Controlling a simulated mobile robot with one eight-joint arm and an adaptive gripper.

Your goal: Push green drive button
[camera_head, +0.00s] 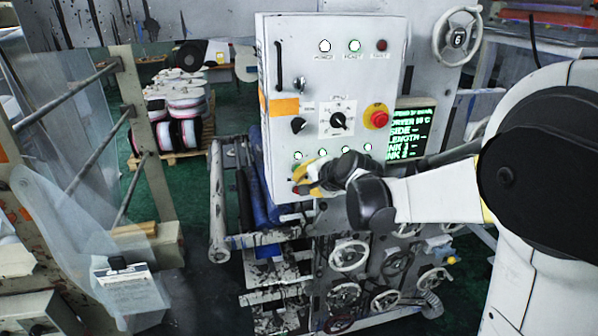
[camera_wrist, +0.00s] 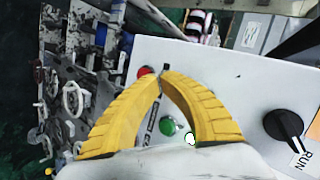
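A white control cabinet (camera_head: 285,110) stands in the middle of the head view, with a row of small lit buttons low on its front. My gripper (camera_head: 302,182) is at the lower part of this front, below that row. In the wrist view my gripper (camera_wrist: 162,78) has its two yellow fingers curved together at the tips, with nothing seen between the tips. A green button (camera_wrist: 167,126) shows through the gap between the fingers. A red button (camera_wrist: 146,73) lies just left of the fingertips. The label by the green button is partly hidden and unreadable. I cannot tell whether the tips touch the panel.
A black rotary knob (camera_wrist: 284,125) marked RUN is right of the fingers. A red emergency button (camera_head: 377,117) on yellow and a screen with green text (camera_head: 405,136) are on the right of the panel. Several handwheels (camera_head: 349,256) are below. Clear film hangs at left.

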